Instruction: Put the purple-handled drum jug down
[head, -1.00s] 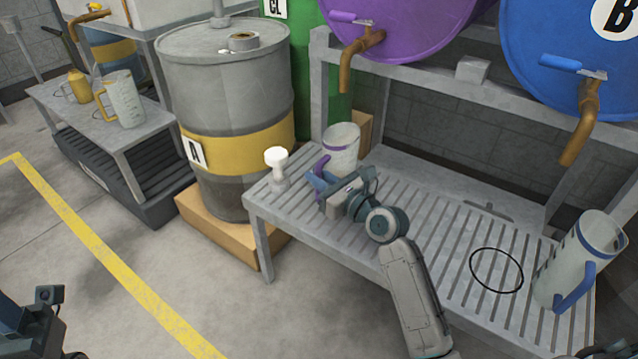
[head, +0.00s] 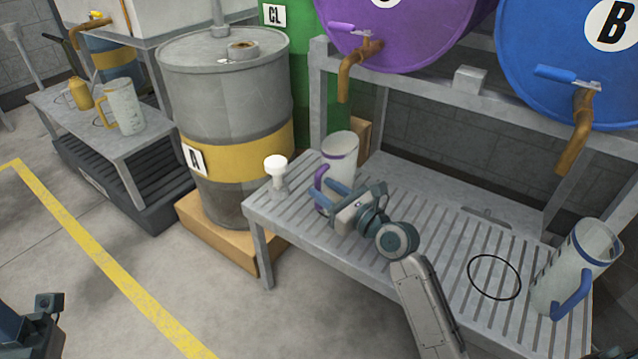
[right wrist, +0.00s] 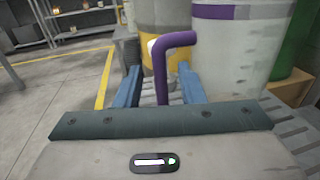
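The purple-handled drum jug (head: 341,170) is pale, with a purple band. It stands upright on the slatted rack (head: 420,210), near its back left. In the right wrist view its body (right wrist: 235,55) is at the right and its purple handle (right wrist: 162,80) is central. My right gripper (head: 318,196) is at the handle. In the right wrist view its two blue fingers stand apart on either side of the handle, with gaps showing. Part of my left arm's end (head: 35,318) shows at the bottom left of the head view; its fingers are not clear.
A white-topped knob (head: 276,170) stands left of the jug. A blue-handled jug (head: 580,260) and a black ring (head: 494,277) are on the rack's right. A grey drum (head: 225,100) stands to the left.

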